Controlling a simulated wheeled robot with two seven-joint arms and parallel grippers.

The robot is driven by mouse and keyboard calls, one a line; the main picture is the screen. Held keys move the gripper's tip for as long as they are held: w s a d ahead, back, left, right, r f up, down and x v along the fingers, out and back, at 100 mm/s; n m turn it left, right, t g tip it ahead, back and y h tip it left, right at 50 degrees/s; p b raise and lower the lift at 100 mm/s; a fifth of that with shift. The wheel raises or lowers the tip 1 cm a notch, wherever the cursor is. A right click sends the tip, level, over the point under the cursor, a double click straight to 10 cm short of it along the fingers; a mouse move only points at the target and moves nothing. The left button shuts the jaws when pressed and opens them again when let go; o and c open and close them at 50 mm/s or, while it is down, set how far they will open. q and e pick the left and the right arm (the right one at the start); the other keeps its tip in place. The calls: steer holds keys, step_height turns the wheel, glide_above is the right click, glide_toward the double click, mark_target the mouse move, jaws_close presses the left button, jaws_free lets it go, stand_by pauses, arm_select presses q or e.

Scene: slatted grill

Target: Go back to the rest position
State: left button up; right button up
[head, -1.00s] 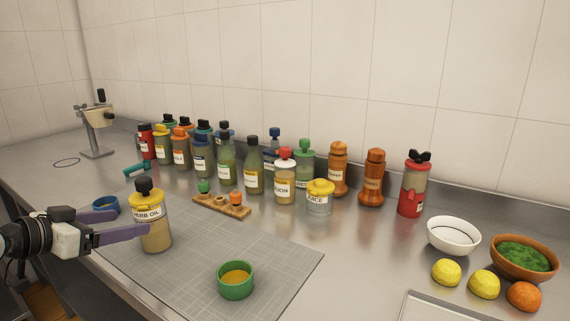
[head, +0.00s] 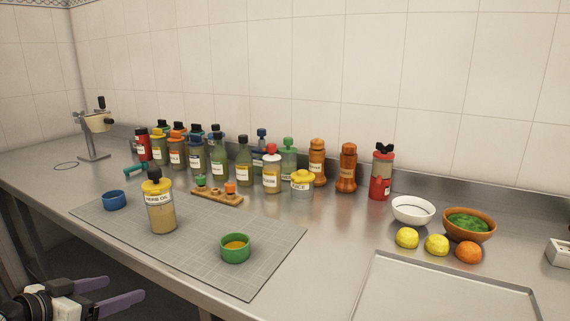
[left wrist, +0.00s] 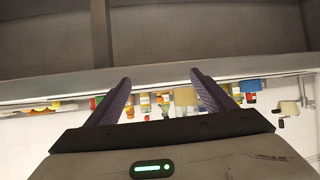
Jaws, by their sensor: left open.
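My left gripper (head: 120,294) is at the lower left of the head view, off the counter's front edge. Its two purple fingers are apart with nothing between them; they also show in the left wrist view (left wrist: 160,88). The herb oil bottle (head: 161,208), with a dark top and yellow collar, stands upright on the grey mat (head: 215,222), well apart from the gripper. My right gripper is not in view.
A blue cup (head: 115,201) and a green cup (head: 235,250) are on the mat. Several bottles stand along the wall. Bowls (head: 413,211), fruits and a metal tray (head: 440,295) are at the right. The front counter edge lies between the gripper and the mat.

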arm_select(q)
steer(key=s+d+f+g, duration=0.1)
steer(key=s+d+f, duration=0.45)
steer(key=f, duration=0.45)
steer(key=s+d+f+g, duration=0.1)
steer(key=s+d+f, duration=0.5)
steer(key=f, duration=0.5)
steer(key=s+d+f+g, duration=0.1)
steer(key=s+d+f, duration=0.5)
steer(key=s+d, duration=0.5)
steer(key=shift+s+d+f+n+y, duration=0.2)
steer(key=shift+s+f+n+y, duration=0.2)
steer(key=shift+s, duration=0.65)
